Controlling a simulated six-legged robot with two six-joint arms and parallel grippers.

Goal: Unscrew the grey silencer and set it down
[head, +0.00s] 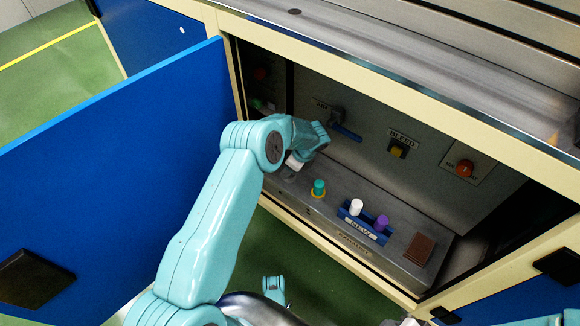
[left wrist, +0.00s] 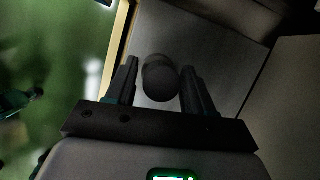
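The grey silencer (left wrist: 160,78) is a dark, rounded cylinder in the left wrist view, standing on a grey surface. My left gripper (left wrist: 160,85) has its two dark fingers on either side of it. The fingers look apart, with a narrow gap at the left finger; contact at the right finger is unclear in the dark. In the head view my left gripper (head: 289,173) points down at the left end of the grey shelf inside the cabinet, and the silencer is mostly hidden there.
On the shelf (head: 405,245) stand a green-topped part on a yellow ring (head: 318,188) and a blue "NEW" holder (head: 362,228) with white and purple parts. A brown block (head: 420,249) lies right. The blue door (head: 110,165) stands open left. Valve, bleed and red knobs line the back panel.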

